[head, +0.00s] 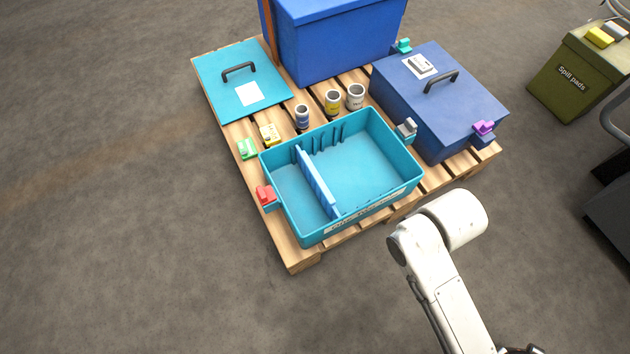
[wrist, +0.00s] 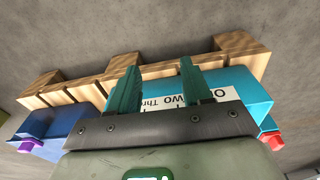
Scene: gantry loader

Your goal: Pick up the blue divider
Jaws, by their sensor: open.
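The blue divider (head: 317,183) stands upright inside the open teal crate (head: 288,222), running from its back wall to its front wall left of the middle. It does not show in the wrist view. My gripper (wrist: 159,66) shows in the wrist view with its two green fingers apart and nothing between them. Beyond the fingers are the crate's labelled front wall (wrist: 238,84) and the pallet edge. In the head view only my white arm shows, at the front right of the crate; the gripper is hidden there.
The crate sits on a wooden pallet (head: 303,261). A closed dark-blue box (head: 440,125) stands to its right. Several small cups and a teal lid (head: 215,82) lie behind it, with a large blue box (head: 335,45) farther back. Red (head: 266,195) and grey (head: 406,128) clips flank the crate.

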